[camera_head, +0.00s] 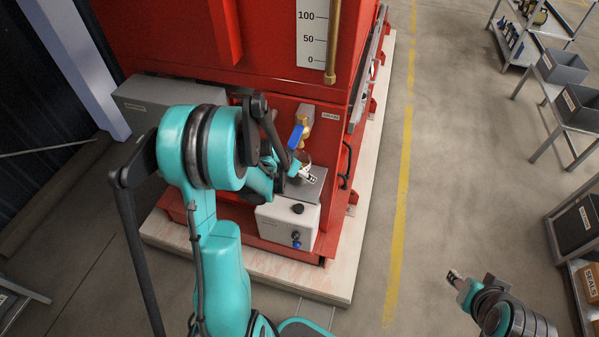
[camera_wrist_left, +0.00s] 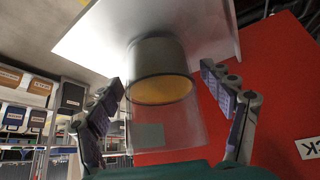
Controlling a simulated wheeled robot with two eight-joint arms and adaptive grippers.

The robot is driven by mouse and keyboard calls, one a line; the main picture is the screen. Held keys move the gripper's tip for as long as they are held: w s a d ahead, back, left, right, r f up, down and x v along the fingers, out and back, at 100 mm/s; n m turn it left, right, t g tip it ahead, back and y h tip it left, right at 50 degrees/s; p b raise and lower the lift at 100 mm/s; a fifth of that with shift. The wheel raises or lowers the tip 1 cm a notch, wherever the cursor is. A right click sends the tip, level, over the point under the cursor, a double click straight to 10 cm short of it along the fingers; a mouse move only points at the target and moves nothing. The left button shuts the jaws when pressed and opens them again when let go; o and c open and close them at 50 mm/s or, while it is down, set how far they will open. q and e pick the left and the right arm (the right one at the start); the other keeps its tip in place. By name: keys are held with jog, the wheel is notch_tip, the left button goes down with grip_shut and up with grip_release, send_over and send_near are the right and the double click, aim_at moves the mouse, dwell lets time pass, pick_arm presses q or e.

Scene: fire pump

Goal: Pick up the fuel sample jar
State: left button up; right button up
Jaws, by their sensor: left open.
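The fuel sample jar (camera_wrist_left: 160,85) is clear, with amber fuel in it, and stands against a grey metal shelf in the left wrist view. My left gripper (camera_wrist_left: 163,80) is open, with one finger on each side of the jar; a gap shows on both sides. In the head view my left gripper (camera_head: 303,173) is at the grey shelf (camera_head: 308,190), below a brass valve with a blue handle (camera_head: 295,136). The jar (camera_head: 304,158) is mostly hidden there. My right gripper (camera_head: 456,279) is at the lower right, away from the jar; its jaw opening is unclear.
The red tank (camera_head: 270,45) with a level gauge (camera_head: 312,35) rises behind the shelf. A black handle (camera_head: 346,165) is to the right. Grey bins (camera_head: 580,105) and shelving stand far right; the floor between is clear.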

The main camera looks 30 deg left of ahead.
pick_arm(q)
jog(key=c, duration=1.6)
jog(key=shift+r, duration=0.15)
